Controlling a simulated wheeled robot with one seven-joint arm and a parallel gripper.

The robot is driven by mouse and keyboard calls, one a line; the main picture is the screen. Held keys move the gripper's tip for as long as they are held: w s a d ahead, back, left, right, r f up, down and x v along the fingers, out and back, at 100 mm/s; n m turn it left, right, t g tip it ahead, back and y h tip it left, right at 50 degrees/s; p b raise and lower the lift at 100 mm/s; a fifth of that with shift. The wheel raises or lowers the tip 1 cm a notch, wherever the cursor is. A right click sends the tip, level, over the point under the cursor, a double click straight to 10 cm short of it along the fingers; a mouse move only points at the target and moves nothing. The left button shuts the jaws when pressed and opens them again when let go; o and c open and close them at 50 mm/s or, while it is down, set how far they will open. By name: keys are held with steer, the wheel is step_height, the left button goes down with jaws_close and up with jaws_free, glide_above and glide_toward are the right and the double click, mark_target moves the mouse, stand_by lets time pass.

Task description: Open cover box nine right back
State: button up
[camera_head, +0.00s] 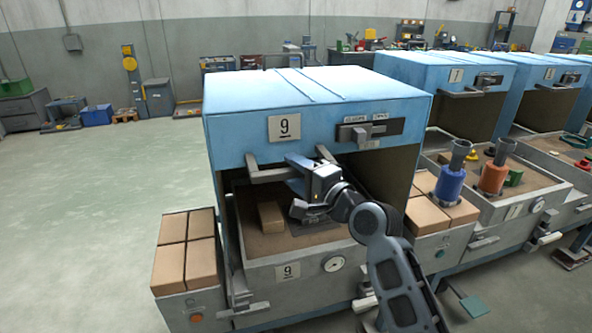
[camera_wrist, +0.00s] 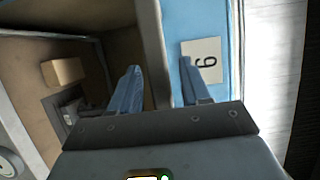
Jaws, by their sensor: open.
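Box nine has a blue cover (camera_head: 310,90) with a "9" plate (camera_head: 284,127) on its front; the plate also shows, turned sideways, in the wrist view (camera_wrist: 201,60). The cover stands raised above the grey tray (camera_head: 290,270), leaving the front open. A grey bar handle (camera_head: 266,174) runs along the cover's lower front edge. My gripper (camera_head: 300,163) is open at this handle, in front of the opening. In the wrist view its blue fingers (camera_wrist: 160,85) stand apart, with the grey bar running between them. I cannot tell whether either finger touches it.
A brown block (camera_head: 271,217) lies inside the tray, beside a dark fixture. Brown blocks (camera_head: 185,250) sit on the left side shelf, and more (camera_head: 427,213) on the right. Blue-covered box seven (camera_head: 445,75) stands close at right. The floor at left is clear.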

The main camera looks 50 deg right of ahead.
steer(key=shift+c, duration=0.3)
jaws_close()
stand_by(0.4)
